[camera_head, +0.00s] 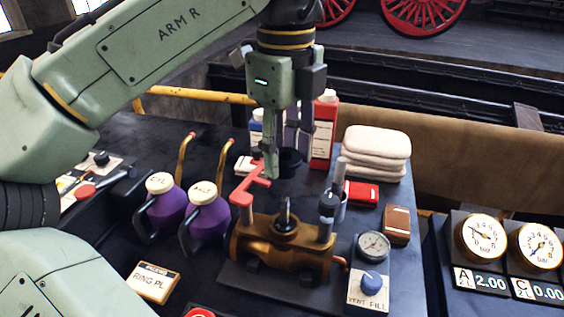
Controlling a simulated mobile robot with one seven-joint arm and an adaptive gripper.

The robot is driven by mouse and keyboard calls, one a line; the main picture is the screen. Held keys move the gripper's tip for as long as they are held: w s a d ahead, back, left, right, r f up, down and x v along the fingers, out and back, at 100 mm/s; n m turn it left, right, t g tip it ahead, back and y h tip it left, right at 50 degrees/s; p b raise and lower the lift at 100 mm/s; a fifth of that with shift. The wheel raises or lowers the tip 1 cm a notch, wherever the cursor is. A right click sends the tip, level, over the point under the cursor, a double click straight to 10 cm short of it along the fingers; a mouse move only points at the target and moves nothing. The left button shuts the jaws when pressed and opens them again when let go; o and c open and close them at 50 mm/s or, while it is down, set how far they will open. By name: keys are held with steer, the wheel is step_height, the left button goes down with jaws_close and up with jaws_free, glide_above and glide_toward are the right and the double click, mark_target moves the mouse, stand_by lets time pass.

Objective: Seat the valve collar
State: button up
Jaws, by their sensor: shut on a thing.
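My gripper (288,166) points down above the bench, its two fingers on either side of a dark round collar (290,160). The collar is held behind and above the brass valve body (283,247), apart from it. A dark stem (286,212) stands up from the round boss in the middle of the valve body. A red lever (250,184) sits on the left post of the valve, close to the left finger. The collar's far side is hidden.
Two purple oil cans (208,220) stand left. A red box (361,193), brown block (396,225), small gauge (373,245) and vent box (370,287) stand right. A RING PL sign (153,282) lies front left.

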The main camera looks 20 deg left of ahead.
mark_target(285, 198)
steer(key=shift+s+d+f, duration=0.1)
steer(key=shift+s+f, duration=0.05)
steer(key=shift+f, duration=0.8)
steer(key=f+b, duration=0.2)
steer(key=shift+b, duration=0.35)
steer(key=shift+f+p, duration=0.15)
steer(key=shift+p, duration=0.7)
steer(key=shift+f, duration=0.5)
stand_by(0.6)
steer(key=shift+f, duration=0.25)
steer(key=shift+f, duration=0.2)
steer(key=shift+f, duration=0.35)
steer(key=shift+f, duration=0.5)
stand_by(0.4)
